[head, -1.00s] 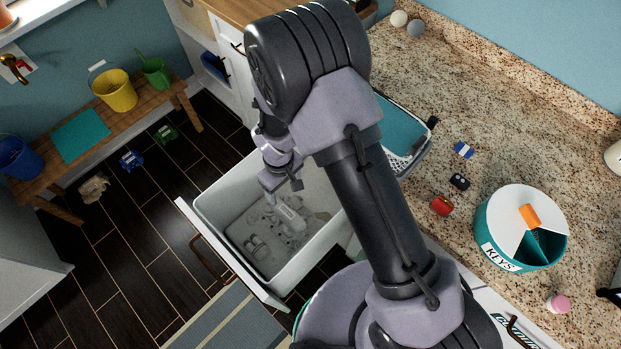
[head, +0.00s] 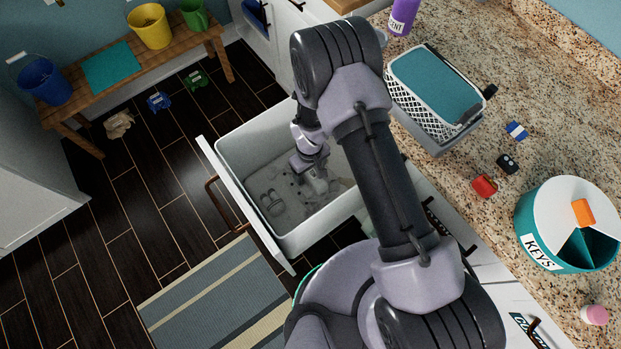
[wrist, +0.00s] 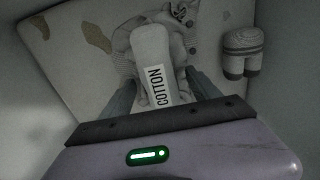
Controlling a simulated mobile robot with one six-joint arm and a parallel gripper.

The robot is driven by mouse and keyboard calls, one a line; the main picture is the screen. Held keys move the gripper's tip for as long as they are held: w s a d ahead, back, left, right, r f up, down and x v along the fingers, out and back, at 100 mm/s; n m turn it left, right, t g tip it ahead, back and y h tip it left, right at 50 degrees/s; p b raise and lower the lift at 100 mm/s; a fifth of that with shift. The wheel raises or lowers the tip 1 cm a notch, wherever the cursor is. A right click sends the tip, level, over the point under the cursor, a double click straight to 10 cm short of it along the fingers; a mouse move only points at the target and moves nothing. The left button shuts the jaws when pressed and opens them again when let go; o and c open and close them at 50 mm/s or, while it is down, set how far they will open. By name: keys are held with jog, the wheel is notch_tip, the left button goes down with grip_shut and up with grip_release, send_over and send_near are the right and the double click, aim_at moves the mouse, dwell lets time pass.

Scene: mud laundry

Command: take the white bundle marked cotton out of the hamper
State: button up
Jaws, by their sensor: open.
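The hamper (head: 240,152) is a white pull-out bin, open in front of the counter in the head view. The white bundle marked COTTON (wrist: 152,60) lies inside it; the wrist view shows its label on a pale band, with crumpled whitish cloth around it. My gripper (wrist: 162,85) is open, reaching down into the hamper, with one finger on each side of the bundle's labelled part. I cannot tell whether the fingers touch it. In the head view my gripper (head: 318,182) covers most of the bundle.
A pair of grey rolled items (wrist: 243,52) lies beside the bundle in the hamper. The hamper's walls stand close around my gripper. A striped rug (head: 215,295) lies on the floor.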

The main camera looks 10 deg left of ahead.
jog(key=shift+r, duration=0.1)
grip_shut()
notch_tip(320, 180, up, 44)
jog(key=p, duration=2.5)
jog(key=shift+p, duration=0.4)
jog(key=s+d+b, duration=0.2)
jog(key=s+d, duration=0.3)
jog(key=s, duration=0.3)
jog(key=shift+s+b, duration=0.25)
jog(key=shift+b, duration=0.15)
